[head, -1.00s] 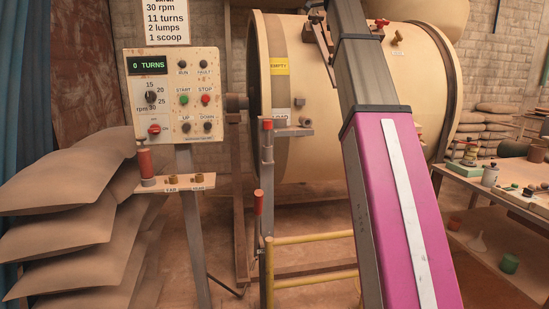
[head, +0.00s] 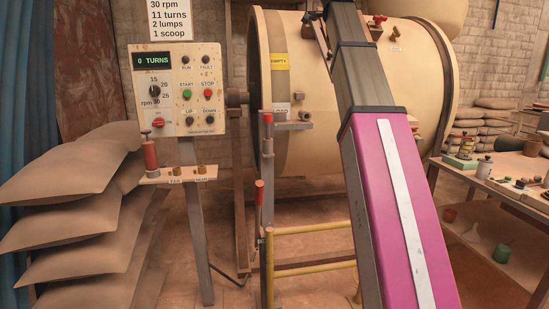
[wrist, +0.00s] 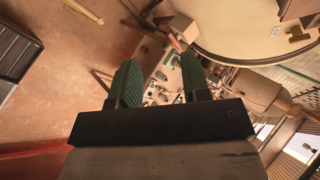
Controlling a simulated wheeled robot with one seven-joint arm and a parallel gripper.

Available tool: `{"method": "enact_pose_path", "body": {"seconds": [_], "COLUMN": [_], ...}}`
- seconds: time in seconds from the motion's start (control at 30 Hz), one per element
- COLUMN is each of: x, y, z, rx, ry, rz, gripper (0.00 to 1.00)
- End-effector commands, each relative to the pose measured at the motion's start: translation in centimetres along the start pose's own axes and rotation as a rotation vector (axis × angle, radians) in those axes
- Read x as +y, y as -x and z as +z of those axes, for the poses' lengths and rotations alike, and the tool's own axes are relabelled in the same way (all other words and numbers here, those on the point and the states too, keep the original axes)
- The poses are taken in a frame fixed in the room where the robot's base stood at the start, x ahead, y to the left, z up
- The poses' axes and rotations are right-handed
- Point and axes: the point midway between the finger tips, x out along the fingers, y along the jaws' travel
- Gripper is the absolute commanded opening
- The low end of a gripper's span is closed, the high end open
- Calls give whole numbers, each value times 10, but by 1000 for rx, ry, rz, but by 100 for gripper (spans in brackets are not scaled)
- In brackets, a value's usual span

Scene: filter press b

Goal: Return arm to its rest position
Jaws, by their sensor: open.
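My arm, with a magenta link and a grey link above it, rises through the middle of the head view and leaves the top edge, in front of the cream drum (head: 300,120). I cannot make out my gripper there. In the wrist view my gripper (wrist: 160,66) shows two green fingers spread apart with nothing between them. Beyond the fingers, well below, is a cluttered surface with small items. The drum's curved end (wrist: 250,25) shows at the upper right of the wrist view.
A control panel (head: 200,125) reading "0 TURNS" stands left of the drum. Stacked sacks (head: 75,210) fill the left. Yellow rails (head: 310,229) stand below the drum. A workbench (head: 515,172) with small containers is at the right. Bare floor shows at the wrist view's left.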

Motion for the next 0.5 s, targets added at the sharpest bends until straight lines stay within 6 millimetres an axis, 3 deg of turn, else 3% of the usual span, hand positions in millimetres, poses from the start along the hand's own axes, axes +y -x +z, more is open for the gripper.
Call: {"method": "enact_pose_path", "body": {"seconds": [0.27,0.5], "x": [29,75], "y": [-50,-119], "z": [8,18], "rx": [-5,-23], "ry": [113,282], "rz": [43,105], "gripper": [43,43]}}
